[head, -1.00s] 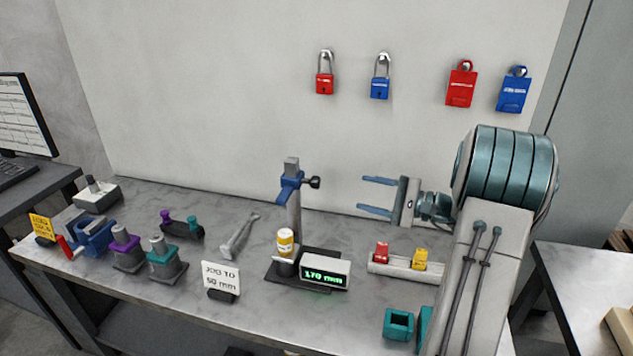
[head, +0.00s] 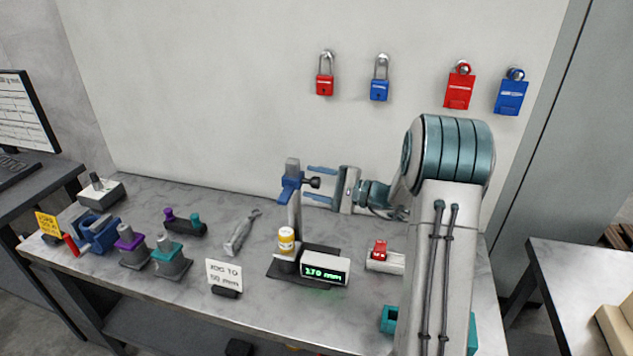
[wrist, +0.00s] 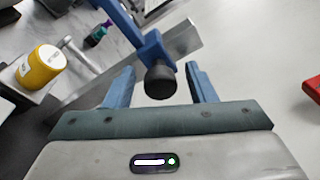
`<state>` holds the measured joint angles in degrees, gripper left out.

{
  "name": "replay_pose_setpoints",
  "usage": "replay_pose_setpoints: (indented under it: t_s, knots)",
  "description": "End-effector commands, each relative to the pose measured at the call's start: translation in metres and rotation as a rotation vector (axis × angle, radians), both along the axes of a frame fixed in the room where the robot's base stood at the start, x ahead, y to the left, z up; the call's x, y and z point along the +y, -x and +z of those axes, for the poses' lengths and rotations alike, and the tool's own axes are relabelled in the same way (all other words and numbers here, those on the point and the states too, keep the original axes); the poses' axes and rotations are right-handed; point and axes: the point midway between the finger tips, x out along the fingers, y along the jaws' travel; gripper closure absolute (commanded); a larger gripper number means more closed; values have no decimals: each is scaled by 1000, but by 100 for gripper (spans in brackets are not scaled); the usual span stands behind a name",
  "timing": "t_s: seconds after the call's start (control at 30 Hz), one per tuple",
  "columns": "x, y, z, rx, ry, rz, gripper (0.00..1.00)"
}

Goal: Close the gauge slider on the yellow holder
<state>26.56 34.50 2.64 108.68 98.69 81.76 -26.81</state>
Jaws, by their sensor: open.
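The height gauge stands on the bench with an upright metal column. Its blue slider (head: 291,184) sits near the column's top, with a black knob (head: 314,182) on its right side. The slider also shows in the wrist view (wrist: 150,45), with the knob (wrist: 160,80) between my finger tips. My gripper (head: 320,184) is open, its two blue fingers pointing left on either side of the knob; I cannot tell whether they touch it. The yellow holder (head: 286,240) with a white band stands at the column's foot. The gauge display (head: 325,268) reads 170 mm.
A white sign (head: 224,273) reading "JOG TO 50 mm" stands left of the gauge. A grey rail with a red block (head: 380,249) lies to the right. Several fixtures fill the bench's left. Padlocks and tags hang on the back wall.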

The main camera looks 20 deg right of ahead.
Motion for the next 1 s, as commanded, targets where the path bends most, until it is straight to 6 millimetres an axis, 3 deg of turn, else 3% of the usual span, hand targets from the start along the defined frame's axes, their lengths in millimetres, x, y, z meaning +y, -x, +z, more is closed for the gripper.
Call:
replay_pose_setpoints:
  t_s: [0.13,0.3,0.57,1.0]
  knots:
    - [0,0,0,0,0,0,50]
    - [0,0,0,0,0,0,92]
    - [-1,0,-6,0,0,-1,92]
    - [-1,0,-61,1,1,-1,92]
